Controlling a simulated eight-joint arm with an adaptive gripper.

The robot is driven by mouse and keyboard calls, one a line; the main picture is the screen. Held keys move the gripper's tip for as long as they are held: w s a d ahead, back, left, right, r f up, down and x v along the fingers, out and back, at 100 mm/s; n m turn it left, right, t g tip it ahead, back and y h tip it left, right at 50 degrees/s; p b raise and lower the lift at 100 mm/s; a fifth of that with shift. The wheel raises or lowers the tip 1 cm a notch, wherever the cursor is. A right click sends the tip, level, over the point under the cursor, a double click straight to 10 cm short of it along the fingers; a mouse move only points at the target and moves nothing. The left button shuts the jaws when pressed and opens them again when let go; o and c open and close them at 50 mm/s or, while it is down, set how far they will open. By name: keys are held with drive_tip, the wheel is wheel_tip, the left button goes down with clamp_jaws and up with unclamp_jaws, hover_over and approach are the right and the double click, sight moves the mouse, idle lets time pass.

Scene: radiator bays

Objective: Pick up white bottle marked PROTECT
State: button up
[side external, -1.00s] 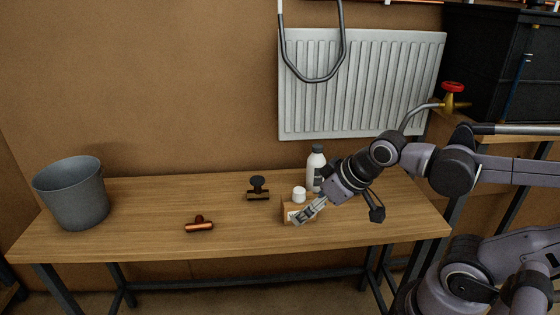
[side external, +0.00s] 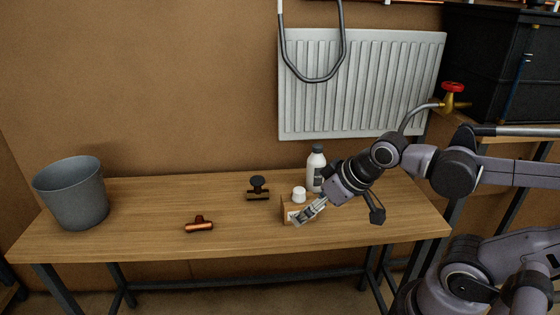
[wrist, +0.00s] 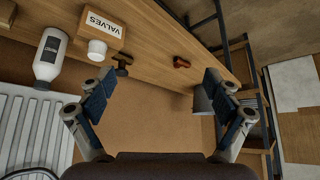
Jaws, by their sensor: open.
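The white bottle (side external: 316,168) with a dark cap stands upright on the bench, toward its back edge, in front of the radiator. In the wrist view the white bottle (wrist: 50,56) is at the upper left, outside the space between the fingers; its label is dark and too small to read. My gripper (side external: 297,220) is in front of the bottle in the side view, close to a wooden box (side external: 285,208). In the wrist view my gripper (wrist: 158,96) has its fingers wide apart with nothing between them. My wrist hides part of the bottle's lower right side.
The box reads VALVES (wrist: 103,24); a white cap-like piece (side external: 299,193) is by it. A dark valve (side external: 257,188), a copper valve (side external: 199,224) and a grey bucket (side external: 72,195) stand to the left. A white radiator (side external: 360,85) hangs behind.

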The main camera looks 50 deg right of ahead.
drive_tip(key=c, duration=0.6)
drive_tip(key=n+g+h, duration=0.6)
drive_tip(key=n+h, duration=0.7)
drive_tip(key=n, duration=0.6)
approach(315, 149)
drive_tip(key=x, duration=0.6)
drive_tip(key=shift+s+d+f, duration=0.3)
drive_tip(key=shift+s+d, duration=0.05)
drive_tip(key=shift+w+r+x, duration=0.1)
drive_tip(key=shift+w+x, duration=0.1)
drive_tip(key=shift+x, duration=1.05)
drive_tip(key=shift+w+r+x, duration=0.1)
drive_tip(key=shift+w+x, duration=0.1)
drive_tip(key=shift+x, duration=1.1)
